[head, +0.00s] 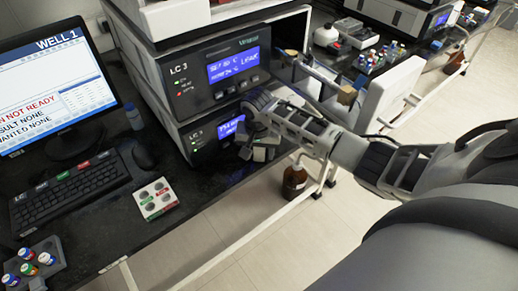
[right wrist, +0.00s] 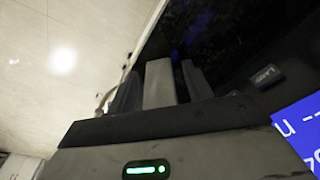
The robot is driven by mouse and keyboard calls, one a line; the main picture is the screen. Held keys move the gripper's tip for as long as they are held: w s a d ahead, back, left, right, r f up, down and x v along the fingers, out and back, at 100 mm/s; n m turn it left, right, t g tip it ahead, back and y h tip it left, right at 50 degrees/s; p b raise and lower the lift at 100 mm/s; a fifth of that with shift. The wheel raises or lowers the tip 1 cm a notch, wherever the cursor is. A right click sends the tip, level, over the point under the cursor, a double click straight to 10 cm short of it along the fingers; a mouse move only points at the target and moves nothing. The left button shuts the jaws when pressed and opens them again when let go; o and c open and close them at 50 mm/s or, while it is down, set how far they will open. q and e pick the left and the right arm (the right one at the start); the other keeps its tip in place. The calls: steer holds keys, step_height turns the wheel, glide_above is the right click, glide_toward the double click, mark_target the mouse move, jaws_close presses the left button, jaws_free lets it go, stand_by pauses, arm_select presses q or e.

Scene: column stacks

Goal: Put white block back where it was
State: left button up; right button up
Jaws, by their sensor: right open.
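My right gripper (head: 256,145) reaches in from the right, its fingers in front of the lower LC instrument. In the right wrist view, two dark fingers (right wrist: 162,84) stand apart. A pale grey, flat-sided piece (right wrist: 159,82) shows between them; I cannot tell whether it is the white block or whether it touches the fingers. In the head view the fingers and what is between them are small grey shapes, hard to separate. A white plate (head: 145,206) with red and green patches and grey round spots lies on the black bench. My left gripper is not in view.
The upper LC instrument (head: 205,85) and lower LC instrument (head: 190,140) are stacked behind the gripper. A brown bottle (head: 294,182) stands below, right of the gripper. A keyboard (head: 75,190), mouse (head: 143,157), monitor (head: 50,85) and vial rack (head: 45,255) occupy the left bench.

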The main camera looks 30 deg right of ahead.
step_height(320, 180, up, 12)
steer(key=s, duration=0.1)
steer(key=a+f+n, duration=0.1)
steer(key=a+f, duration=0.1)
steer(key=s+a+f+n+t, duration=0.1)
steer(key=f, duration=0.2)
steer(key=s+a+f+y, duration=0.1)
steer(key=a+f, duration=0.1)
steer(key=shift+s+a+f+n+t, duration=0.15)
steer(key=shift+a+f+n+t, duration=0.15)
steer(key=shift+a+n, duration=0.1)
steer(key=s+a+f+n+t+y, duration=0.1)
steer(key=s+a+f+n+t, duration=0.2)
steer(key=s, duration=0.5)
steer(key=s+a+f+n+t+y, duration=0.1)
steer(key=s+a+f+n+t, duration=0.3)
steer(key=s, duration=0.4)
steer(key=shift+a+n, duration=0.5)
steer(key=shift+f, duration=0.1)
